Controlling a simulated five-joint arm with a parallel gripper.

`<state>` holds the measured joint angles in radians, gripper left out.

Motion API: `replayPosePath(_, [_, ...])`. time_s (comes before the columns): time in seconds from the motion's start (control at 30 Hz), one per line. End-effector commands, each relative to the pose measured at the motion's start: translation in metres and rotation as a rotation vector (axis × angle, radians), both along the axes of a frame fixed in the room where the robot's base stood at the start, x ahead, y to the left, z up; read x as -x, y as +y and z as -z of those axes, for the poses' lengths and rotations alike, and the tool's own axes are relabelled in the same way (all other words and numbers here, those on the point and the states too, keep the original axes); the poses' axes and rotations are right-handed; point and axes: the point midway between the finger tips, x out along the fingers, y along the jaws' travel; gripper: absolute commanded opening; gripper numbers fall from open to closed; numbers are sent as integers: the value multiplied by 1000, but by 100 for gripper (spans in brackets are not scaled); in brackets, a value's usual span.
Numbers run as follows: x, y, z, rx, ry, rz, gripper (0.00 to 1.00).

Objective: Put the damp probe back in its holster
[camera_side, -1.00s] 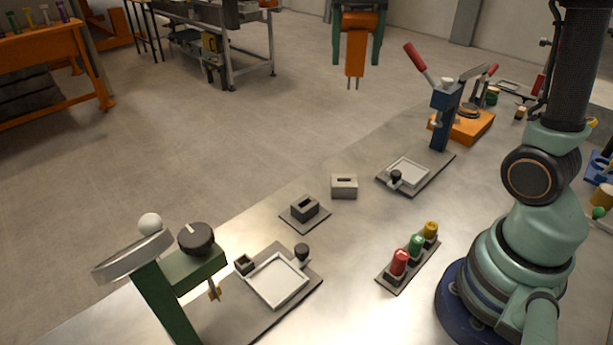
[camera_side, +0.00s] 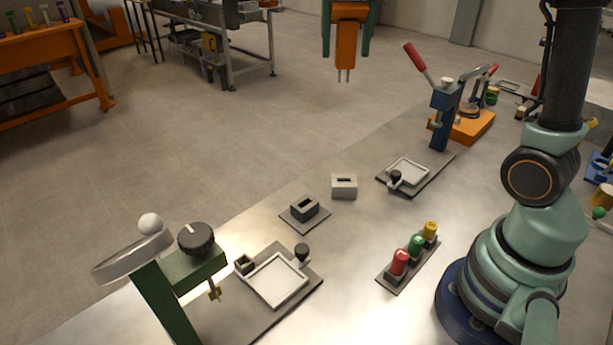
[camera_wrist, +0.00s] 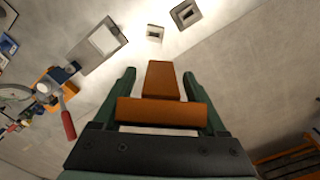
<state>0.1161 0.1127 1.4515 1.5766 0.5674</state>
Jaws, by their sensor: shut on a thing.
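The damp probe is an orange T-shaped body (camera_side: 346,45) with two thin prongs pointing down. My gripper (camera_side: 346,52), with dark green fingers, is shut on it and holds it high, upright, beyond the bench's far edge in the side view. In the wrist view the probe (camera_wrist: 161,80) sits between the fingers (camera_wrist: 160,96); its prongs are hidden there. Two slotted blocks stand on the bench, well away from the probe: a dark block (camera_side: 304,208) on a grey plate and a pale block (camera_side: 344,187). I cannot tell for certain which is the holster. Both slots look empty.
A green stand with a round dial (camera_side: 196,239) is at front left, beside a pale tray (camera_side: 275,281). Another tray (camera_side: 408,172) and a blue press with a red lever (camera_side: 443,107) stand farther back. Red, green and yellow knobs (camera_side: 416,246) stand near my base.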

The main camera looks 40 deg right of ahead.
Motion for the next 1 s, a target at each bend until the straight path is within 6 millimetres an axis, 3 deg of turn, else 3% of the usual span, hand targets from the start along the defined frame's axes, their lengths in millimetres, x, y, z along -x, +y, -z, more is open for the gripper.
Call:
replayPosePath(0.3, [-13, 64, 117, -2, 10, -403, 4])
replayPosePath(0.5, [-4, 94, 170, -2, 7, -598, 4])
replayPosePath(0.7, [3, 105, 192, 0, 2, -679, 4])
replayPosePath(1.0, [3, 106, 209, 0, 2, -685, 4])
